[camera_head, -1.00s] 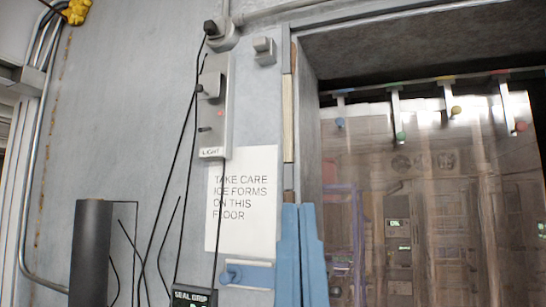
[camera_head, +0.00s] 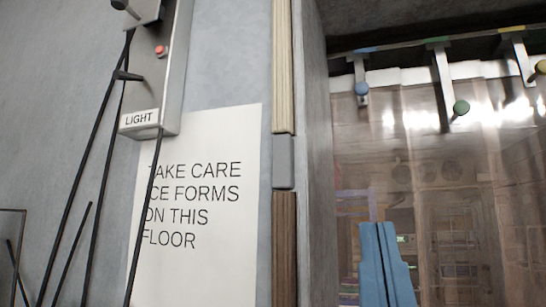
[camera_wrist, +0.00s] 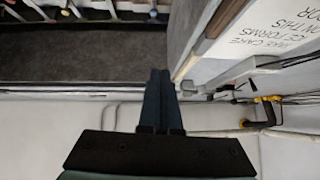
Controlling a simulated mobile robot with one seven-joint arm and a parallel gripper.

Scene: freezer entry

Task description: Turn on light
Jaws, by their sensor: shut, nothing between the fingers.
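The light switch box (camera_head: 160,75) is a grey metal housing on the wall at the upper left of the head view. It carries a "LIGHT" label (camera_head: 139,119) and a small red indicator (camera_head: 161,51). A dark-tipped switch lever (camera_head: 127,8) sticks out above them, and its top is cut off by the frame edge. My gripper (camera_head: 378,230) shows as blue fingers at the lower right, in front of the doorway. It is right of and below the box, apart from it. In the wrist view my gripper (camera_wrist: 160,75) is shut and empty.
A white warning sign (camera_head: 195,215) hangs under the box; it also shows in the wrist view (camera_wrist: 255,35). Black cables (camera_head: 85,160) run along the wall. The door frame (camera_head: 285,70) stands between box and strip curtain (camera_head: 430,170). A yellow object (camera_wrist: 265,112) is in the wrist view.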

